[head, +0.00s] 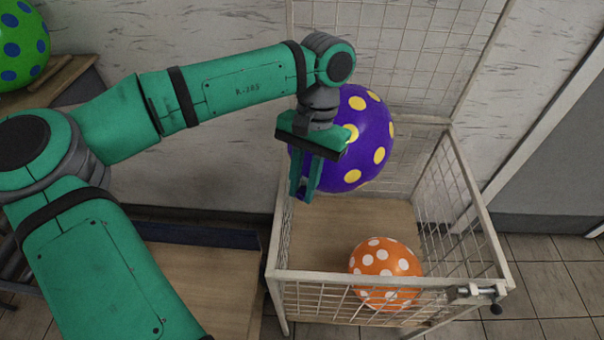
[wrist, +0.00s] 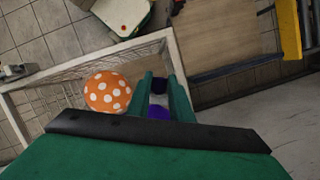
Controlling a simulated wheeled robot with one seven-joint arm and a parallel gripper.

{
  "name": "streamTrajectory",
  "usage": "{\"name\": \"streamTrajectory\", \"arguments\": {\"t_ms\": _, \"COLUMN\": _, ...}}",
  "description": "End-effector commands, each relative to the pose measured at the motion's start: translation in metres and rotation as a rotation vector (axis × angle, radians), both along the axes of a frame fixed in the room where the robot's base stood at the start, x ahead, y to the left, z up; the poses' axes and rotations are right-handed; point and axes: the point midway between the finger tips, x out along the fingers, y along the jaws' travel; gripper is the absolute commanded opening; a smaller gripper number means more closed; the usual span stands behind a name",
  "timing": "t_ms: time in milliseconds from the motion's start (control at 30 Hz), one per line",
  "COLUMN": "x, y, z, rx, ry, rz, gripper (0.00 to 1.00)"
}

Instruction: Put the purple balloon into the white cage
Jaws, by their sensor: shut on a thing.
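The purple balloon (head: 366,130) has yellow dots. In the head view it is behind my gripper (head: 306,190), over the back left part of the white cage (head: 391,279). My gripper points down and is shut on the purple balloon. In the wrist view a little of the purple balloon (wrist: 159,112) shows between the fingers of my gripper (wrist: 160,85); the rest is hidden. The white cage (wrist: 88,68) has an open top with its lid raised at the back. I cannot tell whether the balloon touches the cage.
An orange balloon (head: 386,262) with white dots lies at the front right inside the cage. A green balloon (head: 22,48) with blue dots is at the far upper left. A wooden table (head: 205,285) stands left of the cage.

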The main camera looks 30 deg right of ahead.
Motion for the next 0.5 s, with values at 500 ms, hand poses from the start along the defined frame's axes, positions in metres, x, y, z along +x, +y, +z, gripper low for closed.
{"name": "streamTrajectory", "arguments": {"t_ms": 500, "x": -0.001, "y": 0.0, "z": -0.062, "rx": -0.002, "ry": 0.004, "rz": -0.001, "gripper": 0.07}}
